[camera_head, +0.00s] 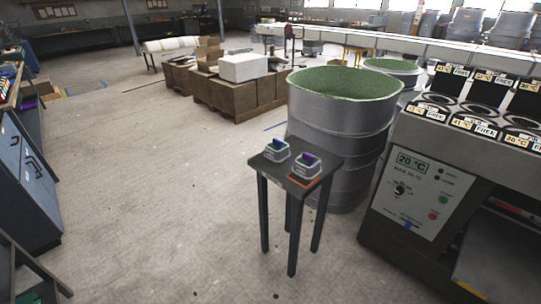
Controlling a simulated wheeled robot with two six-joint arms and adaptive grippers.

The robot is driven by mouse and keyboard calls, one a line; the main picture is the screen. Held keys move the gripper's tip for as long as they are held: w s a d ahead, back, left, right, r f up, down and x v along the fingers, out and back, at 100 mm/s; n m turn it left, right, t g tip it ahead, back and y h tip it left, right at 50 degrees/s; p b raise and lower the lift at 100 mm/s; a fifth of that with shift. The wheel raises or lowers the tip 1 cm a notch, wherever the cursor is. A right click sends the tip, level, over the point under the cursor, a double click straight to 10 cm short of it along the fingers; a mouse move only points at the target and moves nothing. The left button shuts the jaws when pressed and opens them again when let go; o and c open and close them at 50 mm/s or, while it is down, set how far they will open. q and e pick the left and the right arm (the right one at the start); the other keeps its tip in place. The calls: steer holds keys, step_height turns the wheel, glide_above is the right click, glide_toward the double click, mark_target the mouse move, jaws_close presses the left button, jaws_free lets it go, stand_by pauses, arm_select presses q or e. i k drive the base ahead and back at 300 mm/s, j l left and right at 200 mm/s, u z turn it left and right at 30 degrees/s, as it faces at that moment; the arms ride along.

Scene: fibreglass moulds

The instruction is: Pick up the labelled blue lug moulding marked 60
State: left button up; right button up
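A small dark stand (268,168) is in the middle of the head view. Two grey block-like mouldings sit on its top. The left one (277,155) has a blue part on it. The right one (304,171) has a purple-blue part and stands over an orange-red edge or mat. Both have pale markings too small to read, so I cannot tell which is marked 60. Neither of my grippers shows in the view.
A large grey drum (338,120) with a green inside stands right behind the stand. A machine with a control panel (412,190) and labelled round wells is at the right. Brown boxes (232,95) are further back. A grey cabinet (22,190) is left. Open floor (150,190) lies left of the stand.

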mark_target(276, 150)
steer(key=i+j+z, duration=0.1)
steer(key=i+j, duration=0.15)
steer(key=i+j+z, duration=0.25)
steer(key=i+j, duration=0.2)
steer(key=j, duration=0.15)
steer(key=i+j+z, duration=0.15)
steer(key=j, duration=0.2)
steer(key=i+j+z, duration=0.1)
steer(key=i+j, duration=0.15)
steer(key=i+j+z, duration=0.1)
steer(key=j, duration=0.35)
steer(key=i+j+z, duration=0.15)
steer(key=j, duration=0.25)
steer(key=i+j+z, duration=0.1)
steer(key=i+j, duration=0.15)
steer(key=j, duration=0.15)
